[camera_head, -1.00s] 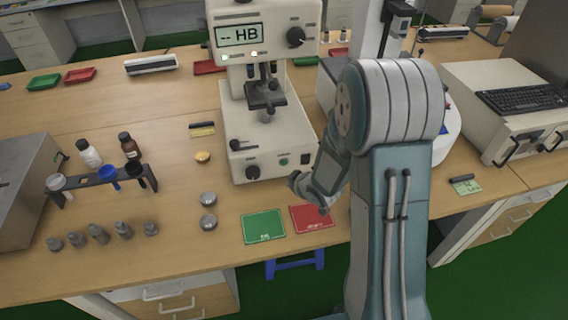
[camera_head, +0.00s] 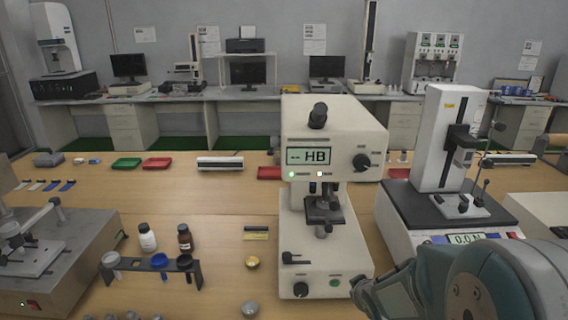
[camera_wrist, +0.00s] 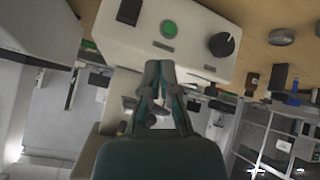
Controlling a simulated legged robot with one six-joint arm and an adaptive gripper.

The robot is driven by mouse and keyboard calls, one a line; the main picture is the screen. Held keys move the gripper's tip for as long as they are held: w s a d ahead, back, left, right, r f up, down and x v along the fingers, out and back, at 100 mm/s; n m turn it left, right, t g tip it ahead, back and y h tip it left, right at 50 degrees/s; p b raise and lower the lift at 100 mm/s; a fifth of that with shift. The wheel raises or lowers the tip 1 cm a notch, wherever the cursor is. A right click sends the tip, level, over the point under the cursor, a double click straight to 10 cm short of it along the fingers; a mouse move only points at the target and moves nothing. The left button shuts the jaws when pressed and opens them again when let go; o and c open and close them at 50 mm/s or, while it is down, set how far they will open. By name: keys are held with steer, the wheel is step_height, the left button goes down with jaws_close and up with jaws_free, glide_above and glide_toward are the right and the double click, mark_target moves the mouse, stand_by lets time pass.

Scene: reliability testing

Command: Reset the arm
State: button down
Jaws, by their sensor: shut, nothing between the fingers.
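My arm (camera_head: 475,285) fills the lower right of the head view, folded close in front of the bench. My gripper's fingers (camera_wrist: 159,68) show in the middle of the wrist view, brought together with nothing between them. In that view, they overlap the base of the white hardness tester (camera_wrist: 140,35), beside its green button (camera_wrist: 168,28); I cannot tell the gap. In the head view the tester (camera_head: 330,130) stands left of my arm, its display reading "HB". The gripper's tips are not clear in the head view.
A force tester (camera_head: 450,140) with a "0.0 N" display stands behind my arm. A bottle rack (camera_head: 150,263) and a grey machine (camera_head: 60,250) are at left. Green (camera_head: 127,163) and red (camera_head: 157,163) trays lie further back. Bare bench (camera_head: 110,200) shows at left.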

steer(key=s+r+m+g+h, duration=0.1)
steer(key=s+r+m+h, duration=0.15)
steer(key=s+r, duration=0.75)
steer(key=s+a+r+m+g+y, duration=0.1)
steer(key=s+r, duration=0.2)
steer(key=s, duration=0.3)
steer(key=s+a+r+m+g+y, duration=0.1)
steer(key=s+r+m, duration=0.1)
steer(key=s, duration=0.5)
steer(key=shift+s+a+r, duration=0.2)
steer(key=shift+a+r, duration=0.15)
steer(key=shift+r, duration=0.45)
stand_by(0.9)
